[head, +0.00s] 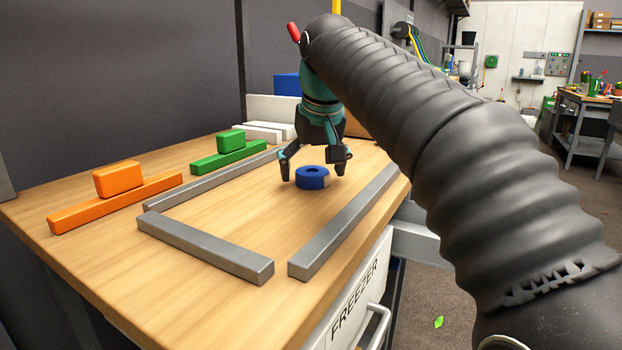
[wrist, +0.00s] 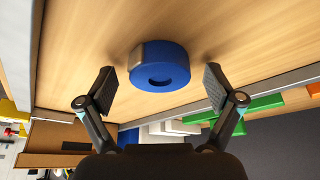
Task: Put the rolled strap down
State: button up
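The rolled strap (head: 312,178) is a blue ring with a hole in its middle and a greyish patch on one side. It rests on the wooden table (head: 110,270), inside an area edged by grey metal bars. My gripper (head: 315,172) is above and around it, with its fingers spread. In the wrist view the rolled strap (wrist: 160,68) lies between and beyond the two fingertips (wrist: 160,84), with a clear gap on each side. Nothing is held between the fingers.
Grey bars (head: 205,247) frame the strap at the front, left and right (head: 345,222). Orange blocks (head: 115,203) and green blocks (head: 229,158) stand to the left. White blocks (head: 262,133) and a blue box (head: 287,84) are behind. Table between the front bar and strap is clear.

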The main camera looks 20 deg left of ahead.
jog(key=c, duration=1.1)
